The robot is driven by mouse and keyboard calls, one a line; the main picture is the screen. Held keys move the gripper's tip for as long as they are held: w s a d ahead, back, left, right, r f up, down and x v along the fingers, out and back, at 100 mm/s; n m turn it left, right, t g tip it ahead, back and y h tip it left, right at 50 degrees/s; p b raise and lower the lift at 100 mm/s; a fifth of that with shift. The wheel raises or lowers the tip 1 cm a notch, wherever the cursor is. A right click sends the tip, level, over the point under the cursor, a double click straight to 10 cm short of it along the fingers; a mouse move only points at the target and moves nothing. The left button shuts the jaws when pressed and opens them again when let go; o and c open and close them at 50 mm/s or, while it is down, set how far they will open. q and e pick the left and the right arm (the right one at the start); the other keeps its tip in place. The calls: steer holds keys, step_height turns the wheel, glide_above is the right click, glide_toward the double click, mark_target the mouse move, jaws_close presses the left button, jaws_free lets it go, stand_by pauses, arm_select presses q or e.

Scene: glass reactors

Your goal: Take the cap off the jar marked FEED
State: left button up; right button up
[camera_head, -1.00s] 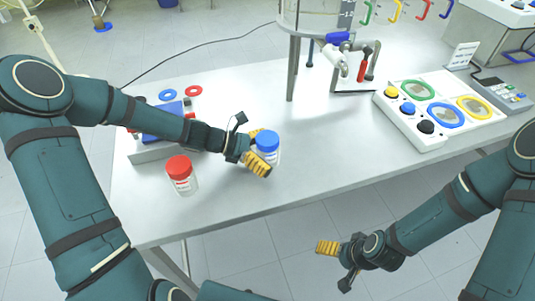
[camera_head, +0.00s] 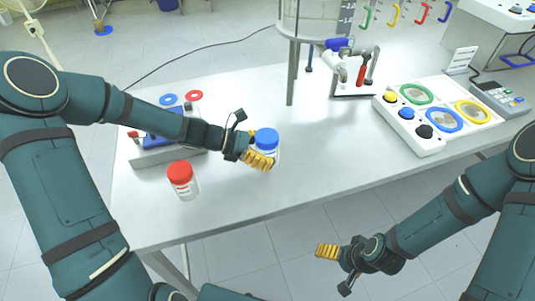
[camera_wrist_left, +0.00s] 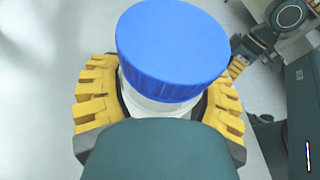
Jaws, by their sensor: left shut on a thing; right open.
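A white jar with a blue cap (camera_head: 266,138) stands on the table. My left gripper (camera_head: 261,150) is shut on this jar's body, below the cap. In the left wrist view the blue cap (camera_wrist_left: 172,48) sits on the white neck, with ribbed yellow fingers on either side. A second white jar (camera_head: 184,187) with a red cap (camera_head: 180,171) stands apart, to the left and nearer the front edge. Its label is too small to read, and the blue-capped jar's label is hidden, so I cannot tell which is FEED. My right gripper (camera_head: 328,252) is open and empty, off the table's front edge.
A grey rack with a blue block (camera_head: 163,139) is behind the left forearm, near a blue ring and a red ring (camera_head: 194,95). A glass reactor stand with a red-handled valve (camera_head: 364,72) is behind. A white button panel (camera_head: 416,136) is right. The table's middle is clear.

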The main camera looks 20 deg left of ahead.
mark_target(268, 136)
arm_select(q)
step_height(268, 136, up, 8)
steer(key=shift+f+p, duration=0.25)
steer(key=shift+p, duration=0.7)
steer(key=shift+o, duration=1.3)
steer(key=c, duration=0.3)
steer(key=shift+s+f, duration=0.1)
